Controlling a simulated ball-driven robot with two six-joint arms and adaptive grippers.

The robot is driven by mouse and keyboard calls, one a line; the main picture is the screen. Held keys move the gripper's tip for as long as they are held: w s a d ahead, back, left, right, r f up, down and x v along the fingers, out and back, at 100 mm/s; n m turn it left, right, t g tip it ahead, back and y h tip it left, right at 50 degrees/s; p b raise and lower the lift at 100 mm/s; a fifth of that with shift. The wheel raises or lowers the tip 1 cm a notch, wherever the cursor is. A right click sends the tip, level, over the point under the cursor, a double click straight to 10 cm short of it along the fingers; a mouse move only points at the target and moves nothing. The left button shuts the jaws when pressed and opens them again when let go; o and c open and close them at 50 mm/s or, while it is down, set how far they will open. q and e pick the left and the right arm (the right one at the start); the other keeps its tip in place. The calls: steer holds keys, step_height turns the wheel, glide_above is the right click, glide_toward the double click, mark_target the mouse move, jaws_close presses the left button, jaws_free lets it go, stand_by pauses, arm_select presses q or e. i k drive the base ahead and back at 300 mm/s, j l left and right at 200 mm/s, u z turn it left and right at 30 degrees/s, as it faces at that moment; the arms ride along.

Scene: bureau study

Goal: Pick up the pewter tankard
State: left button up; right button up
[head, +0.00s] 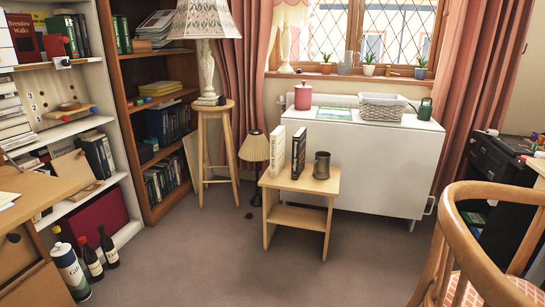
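The pewter tankard (321,165) is a dark grey metal mug standing upright on the small light-wood step table (300,182) in the middle of the head view. It is near the right end of the top, just right of two upright books. Nothing covers it. Neither of my grippers shows in the head view.
A white book (277,151) and a black book (298,153) stand left of the tankard. A white cabinet (390,175) is behind the table. A lamp on a wooden stool (215,110) stands back left. A wooden chair (465,245) is front right. Carpet (230,265) in front is clear.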

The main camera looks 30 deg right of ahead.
mark_target(321, 165)
steer(key=z, duration=1.25)
steer(key=i+j+u, duration=0.2)
steer(key=i+u, duration=0.2)
steer(key=i, duration=0.65)
steer(key=i+l+u, duration=0.1)
steer(key=i+u, duration=0.3)
steer(key=i, duration=0.65)
